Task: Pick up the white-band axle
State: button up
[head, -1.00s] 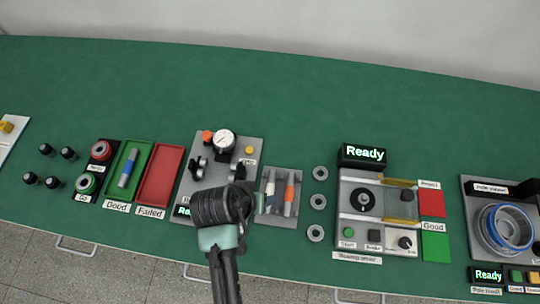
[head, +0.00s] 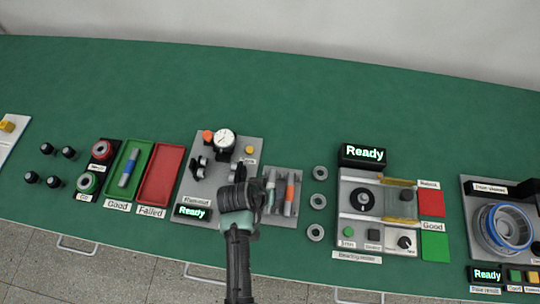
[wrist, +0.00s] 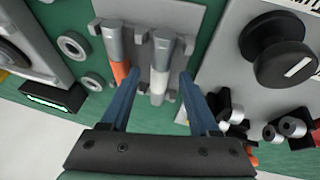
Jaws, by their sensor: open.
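The white-band axle (wrist: 160,75), a grey rod with a white middle band, lies in a grey holder (wrist: 145,20) beside an orange-band axle (wrist: 118,70). In the wrist view my open gripper (wrist: 159,72) has its two blue fingers on either side of the white-band axle, with the left finger close to the orange-band axle. Whether the fingers are level with the axle or above it I cannot tell. In the head view my gripper (head: 262,195) is at the holder's left side; its fingers and part of the white-band axle (head: 271,181) are hidden or unclear.
The orange-band axle (head: 290,192) is close on the right. A gauge fixture (head: 224,139) with black clamps stands to the left. Several grey rings (head: 319,201) lie right of the holder, before the bearing station (head: 345,210). The green table behind is clear.

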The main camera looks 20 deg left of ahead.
jog(key=shift+c, duration=0.2)
grip_shut()
dwell(1.2)
